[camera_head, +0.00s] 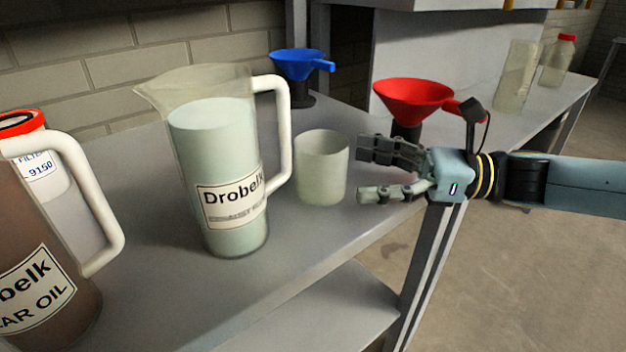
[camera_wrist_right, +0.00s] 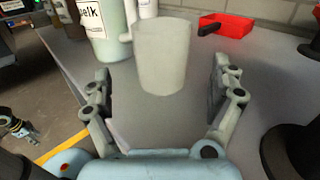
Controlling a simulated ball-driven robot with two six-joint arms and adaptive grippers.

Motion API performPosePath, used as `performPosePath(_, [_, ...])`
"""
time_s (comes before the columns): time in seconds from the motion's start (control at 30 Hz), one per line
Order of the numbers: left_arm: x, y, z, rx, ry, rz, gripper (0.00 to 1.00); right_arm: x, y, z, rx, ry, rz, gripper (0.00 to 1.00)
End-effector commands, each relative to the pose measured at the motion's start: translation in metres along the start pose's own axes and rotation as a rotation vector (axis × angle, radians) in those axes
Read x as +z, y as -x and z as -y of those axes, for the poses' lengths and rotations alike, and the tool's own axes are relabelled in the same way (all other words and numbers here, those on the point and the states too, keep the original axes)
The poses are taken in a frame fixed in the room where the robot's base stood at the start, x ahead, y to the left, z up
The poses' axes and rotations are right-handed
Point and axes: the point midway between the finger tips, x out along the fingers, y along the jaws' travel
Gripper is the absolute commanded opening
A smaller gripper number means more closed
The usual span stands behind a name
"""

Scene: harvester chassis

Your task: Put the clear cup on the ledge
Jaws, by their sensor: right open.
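The clear cup (camera_head: 321,168) stands upright on the grey bench, right of the large jug. It is a pale, translucent tumbler. My right gripper (camera_head: 364,173) is open just right of the cup, its fingers pointing at it. A small gap shows between fingertips and cup. In the right wrist view the cup (camera_wrist_right: 163,58) stands ahead of the fingers, roughly centred between them, with nothing held. My left gripper does not show in the head view.
A handled jug (camera_head: 215,215) labelled Drobelk stands close left of the cup. A brown oil jug (camera_head: 45,270) is at the left edge. A blue funnel (camera_head: 298,65) and red funnel (camera_head: 412,100) stand behind.

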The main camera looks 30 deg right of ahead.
Motion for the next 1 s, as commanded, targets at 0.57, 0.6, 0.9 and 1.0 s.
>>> performPosePath(0.57, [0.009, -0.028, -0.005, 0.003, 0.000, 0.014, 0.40, 0.006, -0.065, 0.003, -0.002, 0.001, 0.003, 0.92])
performPosePath(0.6, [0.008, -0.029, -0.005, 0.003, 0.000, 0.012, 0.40, 0.006, -0.066, 0.003, -0.002, 0.000, 0.003, 0.92])
performPosePath(0.9, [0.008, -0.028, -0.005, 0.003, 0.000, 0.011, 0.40, 0.006, -0.067, 0.003, -0.001, 0.000, 0.000, 0.86])
performPosePath(1.0, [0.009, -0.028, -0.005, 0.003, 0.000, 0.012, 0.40, 0.006, -0.067, 0.003, -0.001, 0.000, 0.000, 0.73])
